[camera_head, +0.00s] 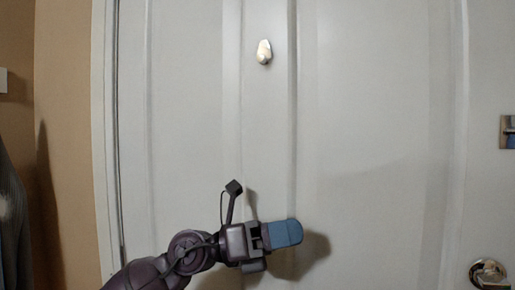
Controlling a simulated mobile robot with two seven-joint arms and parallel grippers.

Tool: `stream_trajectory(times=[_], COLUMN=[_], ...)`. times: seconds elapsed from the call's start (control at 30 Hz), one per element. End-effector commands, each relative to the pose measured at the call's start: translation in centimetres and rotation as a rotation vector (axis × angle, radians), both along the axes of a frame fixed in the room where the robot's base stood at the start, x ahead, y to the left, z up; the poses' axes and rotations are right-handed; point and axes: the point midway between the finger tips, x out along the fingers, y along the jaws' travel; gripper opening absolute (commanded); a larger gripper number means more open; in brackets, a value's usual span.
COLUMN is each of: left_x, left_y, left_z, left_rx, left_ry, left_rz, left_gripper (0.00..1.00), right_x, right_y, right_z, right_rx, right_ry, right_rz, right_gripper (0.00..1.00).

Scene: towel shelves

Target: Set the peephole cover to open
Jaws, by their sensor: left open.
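The peephole cover (264,52) is a small pale, drop-shaped piece on the white door (370,130), high up and near the middle of the view. It hangs with its wider part downward, and I cannot tell whether it covers the peephole. My left gripper (284,235) is low in the view, well below the peephole cover and apart from it. Its blue fingers are seen side-on, and it is open with nothing visible between them. My right gripper is not in view.
A round door knob (489,273) is at the lower right, and a metal lock plate (508,132) is above it at the right edge. An orange wall (62,120) with a dark hanging cloth (12,215) is at the left. The door face between gripper and cover is clear.

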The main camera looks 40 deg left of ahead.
Motion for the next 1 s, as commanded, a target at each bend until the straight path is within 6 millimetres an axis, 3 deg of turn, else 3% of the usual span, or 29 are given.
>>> stream_trajectory(times=[0.03, 0.13, 0.3, 0.5, 0.6, 0.8, 1.0], left_x=[-0.2, -0.4, -1.0, -4.0, -6.0, -8.4, -7.2], left_y=[-0.4, -0.4, 1.5, 5.3, 6.9, 8.4, 8.5], left_z=[1.9, 5.1, 11.6, 20.2, 23.4, 26.3, 27.0], left_rx=[0.138, 0.400, 0.785, 1.054, 1.107, 1.132, 1.132], left_ry=[-0.090, -0.243, -0.467, -0.633, -0.671, -0.692, -0.691], left_rz=[0.023, 0.112, 0.378, 0.792, 0.963, 1.135, 1.148], left_gripper=[0.42, 0.42, 0.42, 0.42, 0.42, 0.42, 0.42], right_x=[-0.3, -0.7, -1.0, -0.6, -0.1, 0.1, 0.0], right_y=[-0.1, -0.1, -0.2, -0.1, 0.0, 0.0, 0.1], right_z=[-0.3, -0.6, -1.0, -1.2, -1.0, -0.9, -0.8], right_rx=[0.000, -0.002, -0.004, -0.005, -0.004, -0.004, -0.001], right_ry=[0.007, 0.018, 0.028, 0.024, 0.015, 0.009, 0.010], right_rz=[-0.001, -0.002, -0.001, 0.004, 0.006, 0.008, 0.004], right_gripper=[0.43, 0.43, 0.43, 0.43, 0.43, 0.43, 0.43])
